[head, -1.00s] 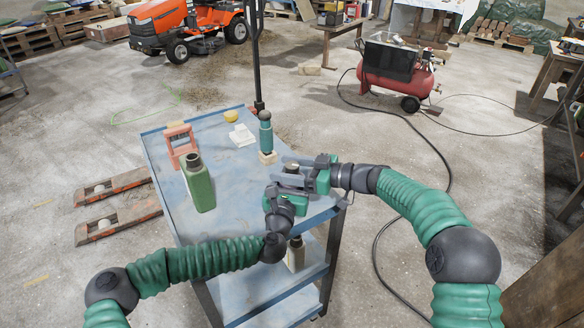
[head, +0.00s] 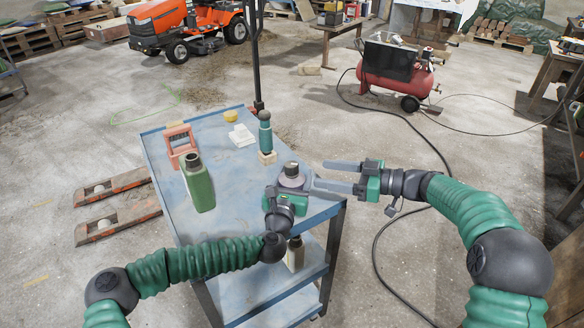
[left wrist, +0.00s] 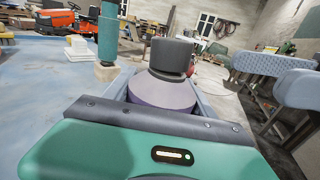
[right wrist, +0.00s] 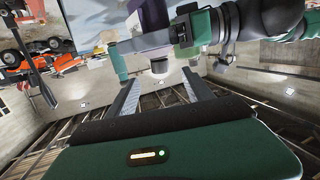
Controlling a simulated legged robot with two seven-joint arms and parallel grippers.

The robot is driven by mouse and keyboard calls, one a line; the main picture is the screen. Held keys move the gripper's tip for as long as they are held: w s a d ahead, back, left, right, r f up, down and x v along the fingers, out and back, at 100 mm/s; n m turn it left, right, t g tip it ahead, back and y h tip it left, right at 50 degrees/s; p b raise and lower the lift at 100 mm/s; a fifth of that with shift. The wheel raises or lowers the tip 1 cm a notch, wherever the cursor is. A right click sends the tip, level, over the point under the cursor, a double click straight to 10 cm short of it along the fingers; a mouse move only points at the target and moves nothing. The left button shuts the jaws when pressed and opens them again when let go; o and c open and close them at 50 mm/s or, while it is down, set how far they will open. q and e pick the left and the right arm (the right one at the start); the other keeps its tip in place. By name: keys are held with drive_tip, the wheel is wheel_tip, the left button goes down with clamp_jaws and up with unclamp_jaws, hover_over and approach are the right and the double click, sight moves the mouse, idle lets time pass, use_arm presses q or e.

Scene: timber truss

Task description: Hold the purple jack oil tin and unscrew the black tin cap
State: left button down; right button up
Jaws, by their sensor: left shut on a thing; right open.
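The purple jack oil tin (left wrist: 165,93) fills the middle of the left wrist view, with the black tin cap (left wrist: 171,56) on its neck. In the head view the cap (head: 291,169) stands at the cart's near right corner. My left gripper (head: 287,190) is shut on the tin and hides most of its body. My right gripper (head: 318,176) is open and empty, just right of the tin, its fingers pointing at it. In the right wrist view the cap (right wrist: 160,66) shows beyond the fingertips, apart from them.
The blue cart (head: 225,215) also carries a green can (head: 198,185), a teal bottle (head: 265,132) on a wooden block, an orange frame (head: 180,145), a white block (head: 241,136) and a yellow item (head: 231,116). Another container (head: 295,252) stands below.

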sight(286, 164)
drive_tip(key=w+a+m+t, duration=0.1)
drive_tip(key=w+a, duration=0.1)
drive_tip(key=a, duration=0.2)
drive_tip(key=w+a+m+t+h, duration=0.1)
drive_tip(key=a, duration=0.3)
drive_tip(key=w+a+f+m+t+h, duration=0.1)
drive_tip(key=w+a, duration=0.1)
drive_tip(key=a, duration=0.2)
drive_tip(key=shift+w+t, duration=0.35)
drive_tip(key=shift+t, duration=0.05)
drive_tip(key=shift+c, duration=0.4)
drive_tip(key=c, duration=1.2)
drive_tip(key=o, duration=0.6)
drive_tip(key=shift+d, duration=0.1)
clamp_jaws()
